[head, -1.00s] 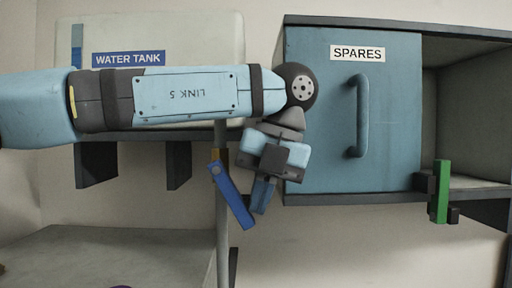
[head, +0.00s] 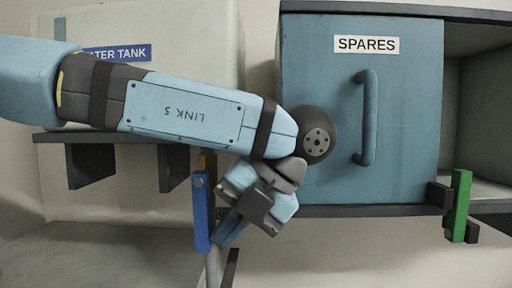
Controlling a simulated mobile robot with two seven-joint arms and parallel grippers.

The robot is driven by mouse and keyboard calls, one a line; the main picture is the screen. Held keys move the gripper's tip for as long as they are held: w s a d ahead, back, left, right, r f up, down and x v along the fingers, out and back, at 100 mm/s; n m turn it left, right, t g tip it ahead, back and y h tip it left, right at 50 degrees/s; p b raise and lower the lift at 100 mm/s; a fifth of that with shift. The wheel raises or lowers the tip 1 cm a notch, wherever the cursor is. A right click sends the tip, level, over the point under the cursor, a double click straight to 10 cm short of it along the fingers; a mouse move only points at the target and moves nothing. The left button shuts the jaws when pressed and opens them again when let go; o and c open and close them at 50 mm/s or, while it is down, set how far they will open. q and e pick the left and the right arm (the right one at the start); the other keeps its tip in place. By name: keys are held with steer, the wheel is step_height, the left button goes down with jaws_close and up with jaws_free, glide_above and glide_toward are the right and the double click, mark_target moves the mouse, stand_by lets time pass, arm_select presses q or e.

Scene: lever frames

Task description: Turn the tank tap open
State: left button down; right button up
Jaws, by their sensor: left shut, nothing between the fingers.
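The white water tank (head: 200,30) stands on a dark shelf at the left, its blue label partly covered by my left arm. Its tap is a blue lever (head: 201,218) on a brass-coloured fitting (head: 206,162) on the pipe (head: 212,268) below the tank. The lever hangs almost straight down, roughly in line with the pipe. My left gripper (head: 226,232) points down and left, shut and empty, just right of the lever's lower half. Its fingertips are very close to the lever; I cannot tell whether they touch. My right gripper is out of view.
A blue cabinet door (head: 320,130) labelled SPARES, with a vertical handle (head: 367,118), is right of my left wrist. A green lever (head: 460,206) sits at the cabinet's lower right, beside an open compartment (head: 487,110). A grey surface (head: 90,255) lies at the lower left.

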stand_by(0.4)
arm_select(q)
step_height(320, 180, up, 20)
steer(key=p, duration=0.1)
steer(key=shift+p, duration=0.35)
stand_by(0.5)
